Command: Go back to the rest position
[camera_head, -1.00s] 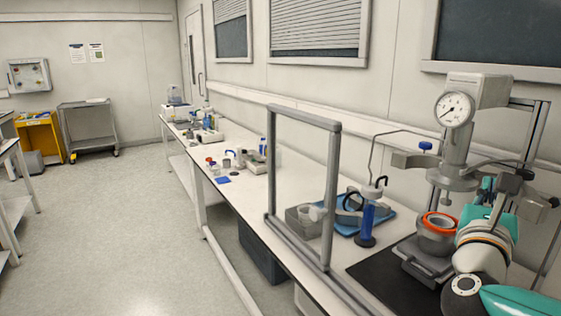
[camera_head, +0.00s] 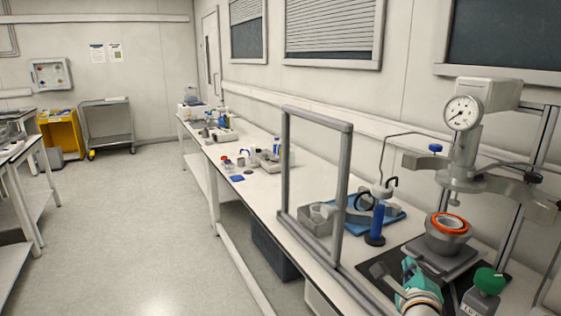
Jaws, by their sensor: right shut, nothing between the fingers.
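My right gripper (camera_head: 377,269) is low at the bottom of the head view, beside the front left of the reactor stand. Its grey fingers are shut and hold nothing, pointing left. Its teal and white wrist comes up from the bottom edge. The pressure reactor stands at the right, with a dial gauge (camera_head: 462,113) on its grey head (camera_head: 465,172). Below the head, apart from it, a metal vessel (camera_head: 445,240) with an orange ring sits on a grey base. My left gripper is not in view.
A grey upright frame (camera_head: 346,190) stands on the long white bench, left of my gripper. A green knob (camera_head: 489,279) tops a grey block at lower right. The floor (camera_head: 150,235) at left is clear.

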